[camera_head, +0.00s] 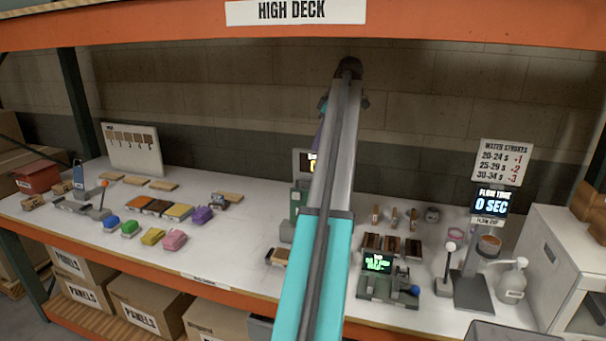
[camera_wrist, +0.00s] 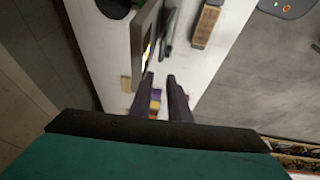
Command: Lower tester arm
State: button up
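Which device the tester arm belongs to is not clear. A grey-green device with a lit screen (camera_head: 378,263) and a blue knob (camera_head: 414,290) stands at the front, right of my arm. Another device (camera_head: 300,198) with a screen and green body is partly hidden behind my arm. In the wrist view a dark screen-bearing panel (camera_wrist: 145,48) and a dark green post (camera_wrist: 170,30) stand just beyond my fingers. My gripper (camera_wrist: 160,77) is open, its two dark fingers apart. A purple and yellow patch shows between them, apparently farther off.
Coloured pouches (camera_head: 173,240) and tiles (camera_head: 177,211) lie to the left, near a red-knobbed lever (camera_head: 103,184). A wood block (camera_wrist: 206,26) lies close by. A flow-time stand (camera_head: 473,284) and white bottle (camera_head: 512,281) stand right. An orange beam crosses above.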

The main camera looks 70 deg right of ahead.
aim_at(304, 172)
jog(key=shift+f, duration=0.1)
jog(key=shift+p+x, duration=2.45)
jog(key=shift+x, duration=4.45)
grip_shut()
